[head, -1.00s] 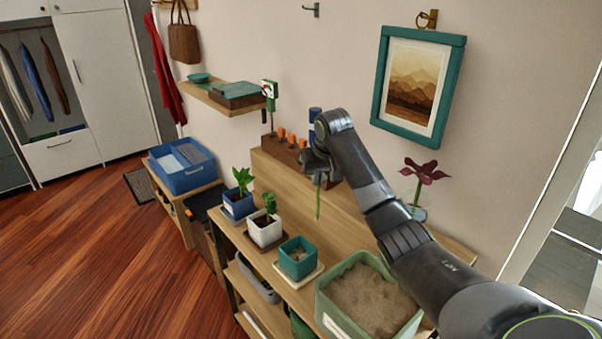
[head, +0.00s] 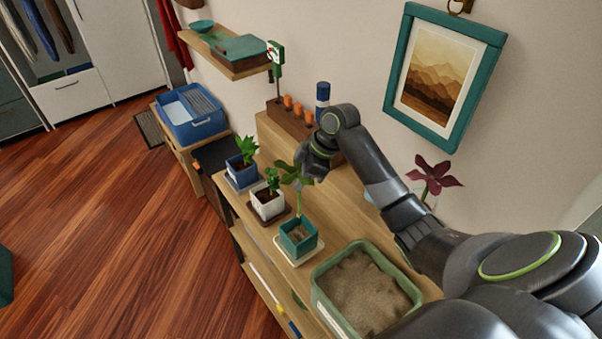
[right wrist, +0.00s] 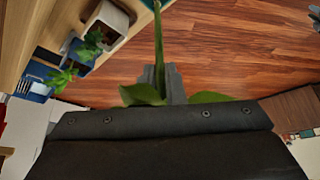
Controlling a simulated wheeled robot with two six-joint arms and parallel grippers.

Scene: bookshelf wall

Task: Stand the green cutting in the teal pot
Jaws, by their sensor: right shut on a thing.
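My right gripper (head: 305,172) is shut on the green cutting (head: 298,198) near its leaves and holds it upright, stem down. In the right wrist view the cutting's stem (right wrist: 158,40) runs away from the jaws, with leaves (right wrist: 142,95) beside them. The teal pot (head: 289,246) stands on a pale saucer (head: 312,257) on the wooden bench, with soil inside. In the head view the stem's lower end meets the pot's far side; I cannot tell whether it is inside or above the rim. My left gripper is not in view.
A white pot (head: 267,207) and a blue pot (head: 240,178), both planted, stand left of the teal pot. A green sand tray (head: 325,312) stands right of it. A dark red flower (head: 434,175) stands behind my right arm.

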